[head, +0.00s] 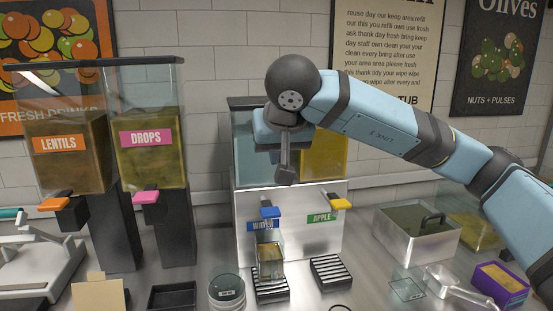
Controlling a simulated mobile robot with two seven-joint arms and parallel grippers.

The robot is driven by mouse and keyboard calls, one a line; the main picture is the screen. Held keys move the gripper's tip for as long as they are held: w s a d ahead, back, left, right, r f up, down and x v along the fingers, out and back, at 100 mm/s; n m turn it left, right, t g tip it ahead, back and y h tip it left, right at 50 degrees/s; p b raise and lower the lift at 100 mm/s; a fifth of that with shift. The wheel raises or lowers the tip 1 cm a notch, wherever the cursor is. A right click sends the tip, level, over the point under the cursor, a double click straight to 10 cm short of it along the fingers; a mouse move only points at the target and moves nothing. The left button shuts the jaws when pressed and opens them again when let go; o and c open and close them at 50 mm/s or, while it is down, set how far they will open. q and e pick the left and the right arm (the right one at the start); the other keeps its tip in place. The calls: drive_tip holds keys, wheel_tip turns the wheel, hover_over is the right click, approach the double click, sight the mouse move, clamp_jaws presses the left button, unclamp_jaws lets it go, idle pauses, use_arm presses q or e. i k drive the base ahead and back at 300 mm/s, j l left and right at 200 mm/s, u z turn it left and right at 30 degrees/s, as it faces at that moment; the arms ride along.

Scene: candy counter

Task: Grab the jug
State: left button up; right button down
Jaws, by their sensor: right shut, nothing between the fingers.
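A clear, square-sided vessel (270,262), which looks like the jug, stands on the left black drip grate under the blue WATER tap (270,212). Something yellowish shows low in it, and I cannot tell whether it is liquid or the background seen through it. I cannot make out a handle on it. My right gripper (287,176) hangs in front of the drink dispenser's tanks, above the taps. It is shut and empty, well above the vessel and apart from it. My left gripper is not in view.
The steel dispenser (300,240) also has a yellow APPLE tap (341,204). LENTILS (60,144) and DROPS (146,138) bins stand left. A round lidded jar (227,290) sits front left of the vessel. A steel bin (417,240), clear tub (407,284) and purple box (500,284) stand right.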

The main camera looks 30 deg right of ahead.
sight(268, 243)
drive_tip(key=k+j, duration=0.2)
drive_tip(key=k, duration=0.3)
drive_tip(key=k+j, duration=0.2)
drive_tip(key=k, duration=0.25)
